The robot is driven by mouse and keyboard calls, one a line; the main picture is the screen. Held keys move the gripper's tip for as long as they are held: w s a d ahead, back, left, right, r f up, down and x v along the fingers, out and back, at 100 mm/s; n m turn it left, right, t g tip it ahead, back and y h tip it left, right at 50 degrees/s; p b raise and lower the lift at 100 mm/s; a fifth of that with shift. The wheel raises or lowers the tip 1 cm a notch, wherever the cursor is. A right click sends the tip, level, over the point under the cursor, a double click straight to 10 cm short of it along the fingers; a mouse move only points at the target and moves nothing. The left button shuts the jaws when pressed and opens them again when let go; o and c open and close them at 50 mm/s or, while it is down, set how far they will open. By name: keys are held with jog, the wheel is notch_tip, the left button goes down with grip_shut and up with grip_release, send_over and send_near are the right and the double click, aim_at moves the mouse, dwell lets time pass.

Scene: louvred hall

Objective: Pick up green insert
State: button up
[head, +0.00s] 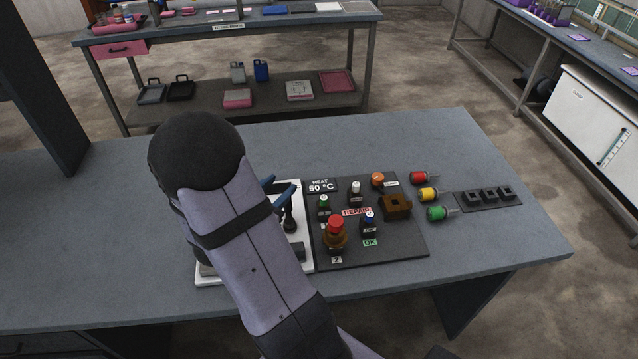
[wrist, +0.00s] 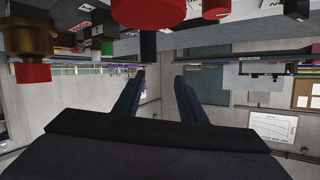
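The green insert (head: 436,213) lies on the grey table right of the dark panel, its metal pin pointing right. It is nearest the front of a short column, with a yellow insert (head: 428,194) and a red insert (head: 419,178) behind it. My gripper (head: 281,188) is well to the left, by the panel's left side and partly hidden by my arm. In the wrist view my gripper (wrist: 158,95) shows two dark fingers spread apart with nothing between them. I cannot make out the green insert in the wrist view.
The dark panel (head: 405,243) carries several knobs, a red button (head: 335,224) and a brown block (head: 397,206). A dark holder (head: 463,204) with square sockets lies right of the inserts. A white-based device (head: 304,262) stands beside my arm. The table's right end is clear.

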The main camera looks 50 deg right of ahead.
aim_at(321, 200)
jog(key=s+f+g, duration=0.1)
jog(key=s, duration=0.1)
jog(key=s+d+f+g, duration=0.1)
jog(key=s, duration=0.2)
jog(key=s+f+g, duration=0.1)
jog(key=s, duration=0.1)
jog(key=shift+s+d+m, duration=0.2)
jog(key=shift+s+m, duration=0.2)
jog(key=shift+f+p+x, duration=0.2)
jog(key=shift+p+x, duration=0.9)
jog(key=shift+x, duration=2.45)
jog(key=shift+s, duration=0.2)
grip_shut()
